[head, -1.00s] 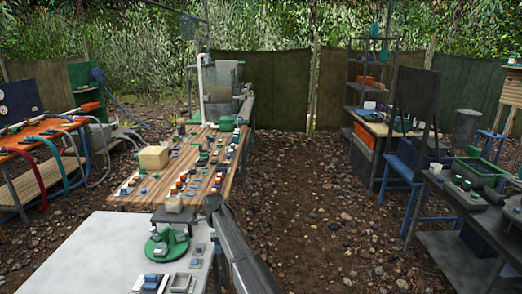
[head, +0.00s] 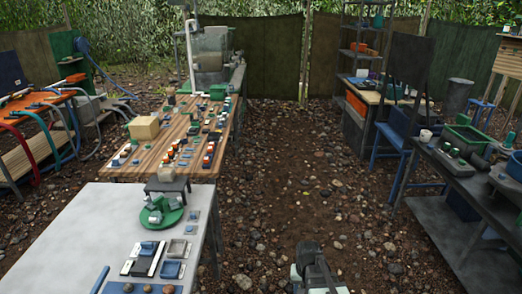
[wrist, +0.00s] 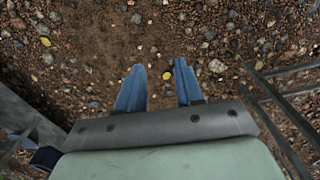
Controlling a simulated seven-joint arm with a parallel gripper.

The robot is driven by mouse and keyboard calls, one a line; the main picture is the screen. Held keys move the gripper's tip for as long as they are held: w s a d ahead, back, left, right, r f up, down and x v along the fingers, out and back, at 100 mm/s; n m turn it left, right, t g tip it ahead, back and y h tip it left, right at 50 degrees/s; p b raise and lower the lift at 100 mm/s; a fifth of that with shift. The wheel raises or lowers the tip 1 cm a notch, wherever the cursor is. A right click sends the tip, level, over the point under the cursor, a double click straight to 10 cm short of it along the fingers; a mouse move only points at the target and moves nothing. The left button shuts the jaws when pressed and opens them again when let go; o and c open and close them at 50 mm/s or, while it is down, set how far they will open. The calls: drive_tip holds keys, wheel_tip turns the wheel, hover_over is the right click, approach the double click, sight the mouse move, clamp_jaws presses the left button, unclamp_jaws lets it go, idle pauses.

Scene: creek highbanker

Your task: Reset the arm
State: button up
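My gripper (wrist: 160,80) shows in the wrist view with its two blue fingers apart and nothing between them. It points down over bare brown gravel. In the head view, a dark and pale green part of my arm shows at the bottom centre, over the ground to the right of the white table (head: 85,225). The fingertips cannot be made out there.
A green round tray (head: 165,217) and small parts sit on the white table. A wooden table (head: 150,165) with many parts stands behind it. A dark bench (head: 440,205) stands at right. The gravel aisle between is clear.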

drive_tip(key=s+f+g, duration=0.2)
drive_tip(key=s+f, duration=0.5)
drive_tip(key=s, duration=0.4)
drive_tip(key=s+d+f+n+g, duration=0.1)
drive_tip(key=s+f+g, duration=0.1)
drive_tip(key=s+f, duration=0.5)
drive_tip(key=s+d+f+g, duration=0.1)
drive_tip(key=s+f, duration=0.6)
drive_tip(key=s, duration=0.8)
drive_tip(key=shift+s+g, duration=0.15)
drive_tip(key=shift+g, duration=0.75)
